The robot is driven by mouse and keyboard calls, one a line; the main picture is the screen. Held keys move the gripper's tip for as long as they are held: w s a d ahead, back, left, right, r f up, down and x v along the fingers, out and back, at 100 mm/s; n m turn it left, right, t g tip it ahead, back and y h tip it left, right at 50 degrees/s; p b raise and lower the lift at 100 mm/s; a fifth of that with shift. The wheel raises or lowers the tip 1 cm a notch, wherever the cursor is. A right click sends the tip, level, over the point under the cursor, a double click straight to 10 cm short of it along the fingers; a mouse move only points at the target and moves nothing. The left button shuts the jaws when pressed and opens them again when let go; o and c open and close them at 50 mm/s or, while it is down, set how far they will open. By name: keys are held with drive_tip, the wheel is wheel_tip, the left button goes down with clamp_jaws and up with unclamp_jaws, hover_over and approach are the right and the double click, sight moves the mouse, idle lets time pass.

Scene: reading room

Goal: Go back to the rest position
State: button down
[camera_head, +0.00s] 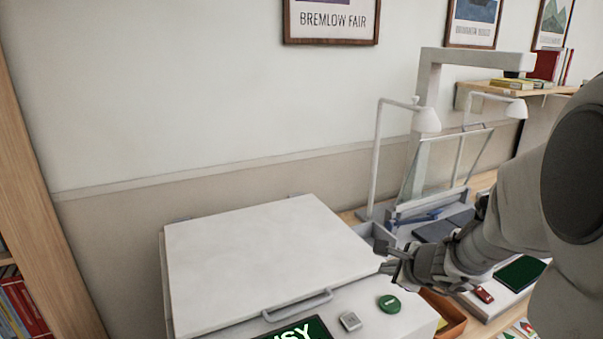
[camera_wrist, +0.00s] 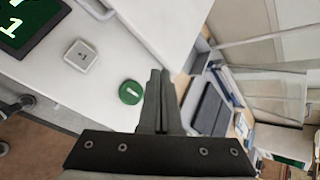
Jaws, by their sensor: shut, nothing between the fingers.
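My gripper (camera_head: 384,257) is at the end of my arm, which reaches in from the right in the head view. It hangs over the right edge of a white lidded machine (camera_head: 262,250), above and behind its green round button (camera_head: 389,304). In the wrist view the two dark fingers (camera_wrist: 160,75) are together with nothing between them. The green button (camera_wrist: 131,92) lies just left of the fingertips there. The lid is down.
The machine's front carries a grey square button (camera_head: 350,321), a handle (camera_head: 298,304) and a lit display (camera_head: 300,331). A book scanner stand with white lamps (camera_head: 427,120) is behind my arm. An orange tray (camera_head: 445,315) sits right of the machine. A wooden bookcase (camera_head: 30,190) stands left.

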drive_tip(key=s+a+r+n+g+y, duration=0.2)
drive_tip(key=s+a+r+n+y, duration=0.1)
drive_tip(key=s+a+r+n, duration=0.75)
drive_tip(key=s+d+n+g+h, duration=0.1)
drive_tip(key=s+d+n+h, duration=0.2)
drive_tip(key=s+n, duration=1)
drive_tip(key=shift+s+f+g+h, duration=0.2)
drive_tip(key=shift+g+h, duration=0.2)
drive_tip(key=shift+h, duration=0.4)
drive_tip(key=shift+d, duration=0.1)
idle(1.2)
